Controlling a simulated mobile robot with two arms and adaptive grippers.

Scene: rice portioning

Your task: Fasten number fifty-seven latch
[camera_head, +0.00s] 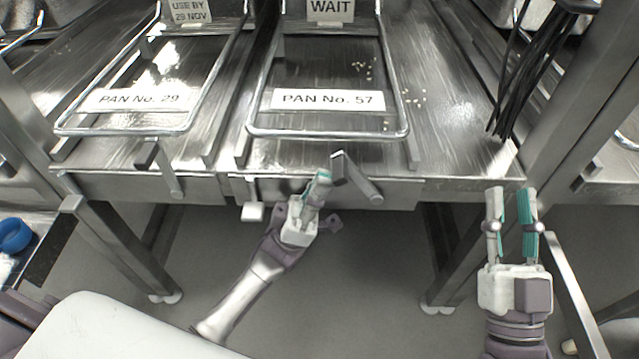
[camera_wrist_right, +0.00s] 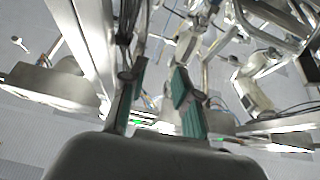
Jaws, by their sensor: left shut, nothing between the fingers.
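The latch of pan 57 (camera_head: 357,180) is a metal lever with a round-ended handle at the table's front edge. It slants down to the right from its pivot. The label "PAN No. 57" (camera_head: 321,99) is on the wire frame (camera_head: 407,118) behind it. My left gripper (camera_head: 322,178) is shut and empty, just left of the lever; whether it touches the lever I cannot tell. My right gripper (camera_head: 512,192) is open and empty, pointing up in front of the table's right end. Its two fingers (camera_wrist_right: 157,98) also show apart in the right wrist view.
The pan 29 frame (camera_head: 122,131) stands at the left, with a similar lever (camera_head: 166,172) below it. A white-ended tab (camera_head: 252,211) hangs left of my left gripper. Black cables (camera_head: 515,85) hang at the upper right. Table legs (camera_head: 440,260) stand below. A blue ring (camera_head: 14,235) is at the far left.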

